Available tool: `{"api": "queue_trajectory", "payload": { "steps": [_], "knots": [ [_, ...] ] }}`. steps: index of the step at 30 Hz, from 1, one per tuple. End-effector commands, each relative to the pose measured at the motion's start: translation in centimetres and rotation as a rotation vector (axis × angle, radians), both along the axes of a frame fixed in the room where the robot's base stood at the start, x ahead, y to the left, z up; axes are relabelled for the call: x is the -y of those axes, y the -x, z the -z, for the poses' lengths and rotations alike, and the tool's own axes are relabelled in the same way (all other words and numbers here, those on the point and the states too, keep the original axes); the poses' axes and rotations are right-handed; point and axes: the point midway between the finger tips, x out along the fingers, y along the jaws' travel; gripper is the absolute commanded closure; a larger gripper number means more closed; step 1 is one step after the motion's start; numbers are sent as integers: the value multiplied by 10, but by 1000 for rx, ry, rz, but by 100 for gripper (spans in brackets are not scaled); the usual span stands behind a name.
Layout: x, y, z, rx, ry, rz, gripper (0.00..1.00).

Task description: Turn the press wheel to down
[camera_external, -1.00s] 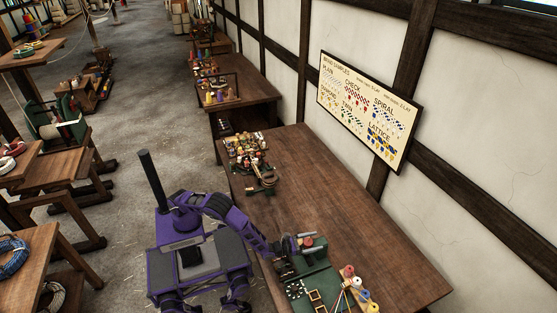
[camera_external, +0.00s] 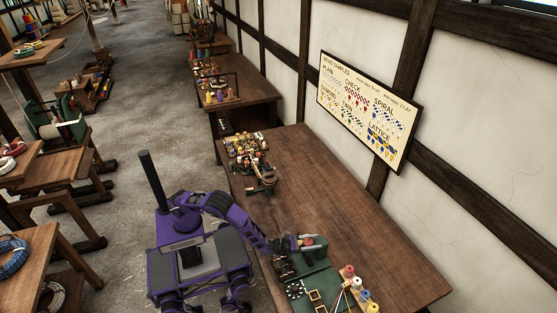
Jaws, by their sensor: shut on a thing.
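The green machine (camera_external: 318,285) stands on the near end of the long wooden bench, with a dark wheel-like part at its left side that is small and partly hidden by my arm. I cannot tell for certain that this part is the press wheel, nor which way it is turned. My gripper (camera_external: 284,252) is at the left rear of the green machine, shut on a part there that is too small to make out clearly.
Colored spools (camera_external: 364,294) stand right of the machine. A cluster of small bobbins (camera_external: 243,145) and a clamp-like tool (camera_external: 264,178) sit farther back on the bench (camera_external: 325,205). The bench middle is clear. A sample board (camera_external: 368,110) hangs on the wall.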

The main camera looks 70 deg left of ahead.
Motion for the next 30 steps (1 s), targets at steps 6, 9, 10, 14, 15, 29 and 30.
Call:
{"api": "queue_trajectory", "payload": {
  "steps": [6,9,10,14,15,29,30],
  "knots": [
    [1,0,-1,2,1,53,94],
    [1,1,-1,1,1,54,94],
    [1,1,-1,1,1,54,94],
    [2,1,-1,1,1,54,37],
    [2,1,-1,1,1,54,30],
    [1,3,0,0,1,54,9],
    [0,6,0,-1,1,54,9]
  ]
}}
